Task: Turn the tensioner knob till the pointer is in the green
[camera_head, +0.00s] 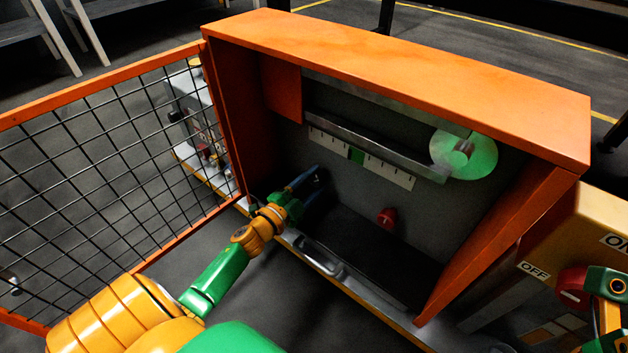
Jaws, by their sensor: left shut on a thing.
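The orange cabinet (400,80) stands open, with a pale scale plate (393,173) on its back wall. The plate has dark ticks and a green band (357,155) near its middle; I cannot make out the pointer. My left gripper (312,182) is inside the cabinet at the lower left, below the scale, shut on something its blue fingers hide. I cannot tell whether that is the tensioner knob. A red knob-like part (387,217) sits apart, to the right of the fingers. My right arm (611,318) shows at the lower right edge; its fingers are not clear.
The mesh door (100,150) hangs open on the left, close to my left arm. A pale green disc (480,157) sits at the cabinet's upper right. At the right, a box has OFF and ON labels and a red switch (570,287). The cabinet walls surround my left gripper.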

